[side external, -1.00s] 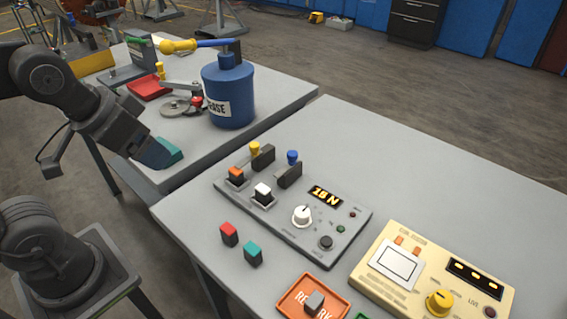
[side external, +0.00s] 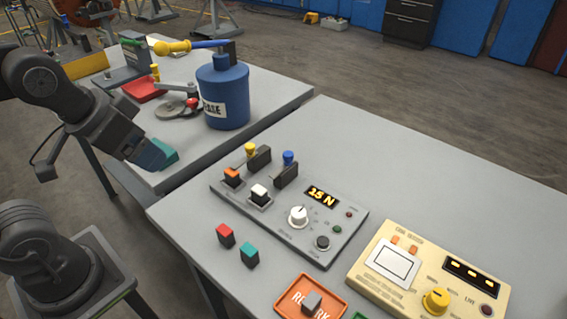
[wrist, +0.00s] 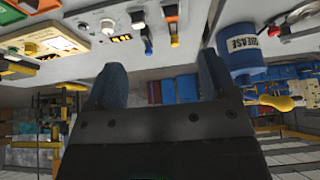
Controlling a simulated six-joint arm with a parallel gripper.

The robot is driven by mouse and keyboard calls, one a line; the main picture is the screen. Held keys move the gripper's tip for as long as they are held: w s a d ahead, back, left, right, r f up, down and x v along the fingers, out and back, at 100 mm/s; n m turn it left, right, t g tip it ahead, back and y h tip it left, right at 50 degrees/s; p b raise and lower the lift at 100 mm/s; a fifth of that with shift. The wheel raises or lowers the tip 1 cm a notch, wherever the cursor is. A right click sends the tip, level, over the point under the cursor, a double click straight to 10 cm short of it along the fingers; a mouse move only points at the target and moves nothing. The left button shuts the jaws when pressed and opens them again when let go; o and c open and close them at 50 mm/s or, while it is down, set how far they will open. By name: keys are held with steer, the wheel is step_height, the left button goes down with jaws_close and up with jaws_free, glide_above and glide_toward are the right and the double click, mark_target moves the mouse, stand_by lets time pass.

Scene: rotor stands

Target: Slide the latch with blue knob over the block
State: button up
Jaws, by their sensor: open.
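The blue knob (side external: 288,158) stands at the back of a dark latch (side external: 286,174) on the grey panel. It also shows in the wrist view (wrist: 148,46). A white-topped block (side external: 260,191) sits in a dark socket in front of this latch, and the latch appears beside it, not over it. An orange-topped block (side external: 232,174) and a second dark latch (side external: 259,158) with a yellow knob (side external: 250,149) are to the left. My gripper (wrist: 158,75) is open and empty, with both dark blue fingers apart. In the side view it is left of the panel, well away from the knob.
Red (side external: 226,235) and teal (side external: 250,256) blocks lie before the panel. A cream console (side external: 432,273) and orange tray (side external: 284,301) are to the right.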

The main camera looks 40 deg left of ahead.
steer(key=shift+r, duration=0.1)
steer(key=shift+c, duration=0.7)
steer(key=shift+m+g, duration=0.3)
steer(key=shift+g, duration=0.2)
steer(key=w+r, duration=0.2)
steer(key=w, duration=0.2)
steer(key=shift+w+d+r, duration=0.3)
steer(key=shift+w+r, duration=0.05)
steer(key=shift+r, duration=0.05)
steer(key=c, duration=0.3)
steer(key=m+g, duration=0.2)
steer(key=g, duration=0.3)
glide_above(288, 153)
step_height(288, 153, down, 5)
step_height(288, 153, down, 13)
steer(key=shift+r, duration=0.1)
steer(key=shift+c, duration=0.2)
jaws_close()
